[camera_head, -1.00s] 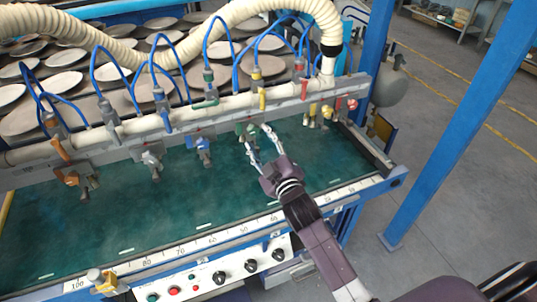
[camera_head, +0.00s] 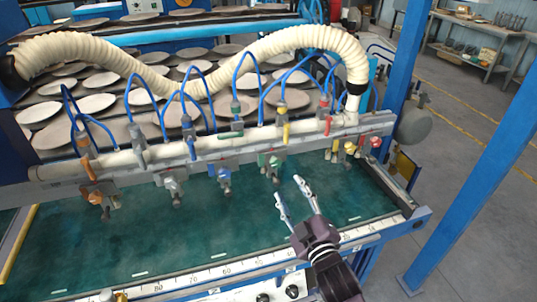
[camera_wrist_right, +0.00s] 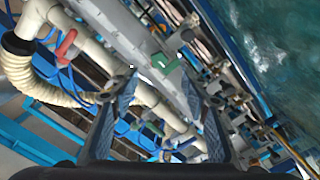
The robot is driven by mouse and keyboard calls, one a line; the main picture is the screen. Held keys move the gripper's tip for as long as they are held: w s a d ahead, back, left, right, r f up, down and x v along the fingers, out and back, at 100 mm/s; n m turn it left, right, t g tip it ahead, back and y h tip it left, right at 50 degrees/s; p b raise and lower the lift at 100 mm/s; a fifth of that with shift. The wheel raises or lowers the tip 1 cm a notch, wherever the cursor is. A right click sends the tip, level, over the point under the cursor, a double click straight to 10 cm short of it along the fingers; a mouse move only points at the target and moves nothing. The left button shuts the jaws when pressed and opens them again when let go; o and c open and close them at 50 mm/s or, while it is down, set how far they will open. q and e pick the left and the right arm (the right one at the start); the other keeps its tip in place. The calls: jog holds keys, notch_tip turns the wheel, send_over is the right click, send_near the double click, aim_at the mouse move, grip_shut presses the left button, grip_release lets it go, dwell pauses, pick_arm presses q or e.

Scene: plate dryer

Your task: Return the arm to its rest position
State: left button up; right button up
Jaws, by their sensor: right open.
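My right gripper (camera_head: 291,195) is open and empty above the green bed of the plate dryer (camera_head: 170,235), its fingers pointing away toward the pipe. The white pipe with coloured valves (camera_head: 205,148) lies beyond it, with a gap between in the head view. The valve with the green block (camera_head: 270,163) is just past the fingertips, to their left. In the right wrist view the two fingers (camera_wrist_right: 160,100) are spread, and the green valve part (camera_wrist_right: 166,62) shows beyond them. My left gripper is not in view.
A ribbed cream hose (camera_head: 290,42) and blue tubes arch above the pipe. Round plates (camera_head: 95,103) lie on racks behind. The dryer's numbered front rail (camera_head: 235,265) runs below the gripper. A blue post (camera_head: 465,170) stands at the right, with open floor around it.

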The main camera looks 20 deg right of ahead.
jog(key=s+d+f+m+g+h, duration=0.15)
jog(key=s+f+m+g, duration=0.35)
jog(key=s+f+g, duration=0.5)
jog(key=s+a+f+m+g+y, duration=0.1)
jog(key=s+f+g, duration=0.15)
jog(key=s, duration=0.75)
jog(key=s+a+f+m+g, duration=0.15)
jog(key=s+f, duration=0.25)
jog(key=s, duration=0.5)
jog(key=s+d+f+g+b, duration=0.1)
jog(key=s+f+g+b, duration=0.15)
jog(key=f, duration=2.85)
jog(key=s+d+f+b, duration=0.1)
jog(key=s+d+f, duration=0.2)
jog(key=s+f, duration=1.2)
jog(key=shift+s+f+n, duration=0.35)
jog(key=shift+s, duration=0.75)
